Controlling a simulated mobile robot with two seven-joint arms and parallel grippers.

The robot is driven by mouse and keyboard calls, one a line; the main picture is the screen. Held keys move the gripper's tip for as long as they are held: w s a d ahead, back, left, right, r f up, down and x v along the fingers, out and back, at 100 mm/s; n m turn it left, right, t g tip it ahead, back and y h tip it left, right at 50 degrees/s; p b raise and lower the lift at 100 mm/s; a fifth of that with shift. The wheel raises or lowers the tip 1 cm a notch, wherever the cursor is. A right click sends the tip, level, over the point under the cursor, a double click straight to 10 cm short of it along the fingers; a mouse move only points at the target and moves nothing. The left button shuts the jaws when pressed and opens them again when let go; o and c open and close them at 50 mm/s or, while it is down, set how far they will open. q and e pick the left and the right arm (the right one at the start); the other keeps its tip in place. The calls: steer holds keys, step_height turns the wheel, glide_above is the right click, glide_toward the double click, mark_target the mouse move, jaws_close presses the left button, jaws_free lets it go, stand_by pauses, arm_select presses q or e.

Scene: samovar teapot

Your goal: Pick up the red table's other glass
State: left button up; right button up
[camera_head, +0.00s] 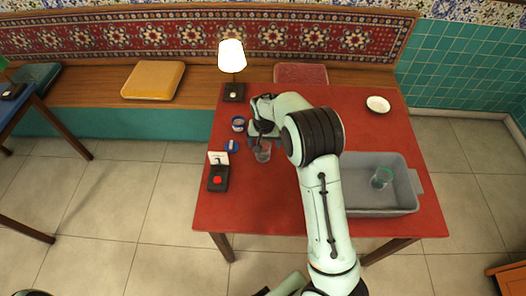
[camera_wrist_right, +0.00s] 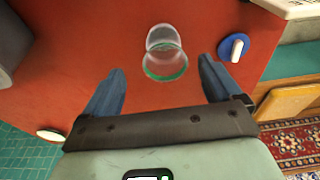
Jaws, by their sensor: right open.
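On the red table (camera_head: 270,205), a clear glass (camera_head: 263,153) stands on the left part of the top. My right gripper (camera_head: 262,143) is open beside it, partly hidden by my wrist in the head view. In the right wrist view the glass (camera_wrist_right: 165,60), with a green rim, shows between and beyond the two open fingers (camera_wrist_right: 161,72); I cannot tell how far beyond. A second, greenish glass (camera_head: 381,178) is inside the grey bin (camera_head: 412,190) at the table's right. My left gripper is not in view.
A white saucer (camera_head: 378,104) sits at the back right. The table's front left is clear.

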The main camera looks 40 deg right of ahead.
mark_target(263, 150)
steer(key=f, duration=0.2)
steer(key=w+f, duration=0.1)
steer(key=f, duration=0.2)
steer(key=w+f, duration=0.1)
steer(key=f, duration=0.2)
steer(key=shift+d+f+p, duration=0.15)
steer(key=shift+d+p, duration=0.25)
steer(key=shift+s, duration=0.1)
steer(key=c, duration=1.1)
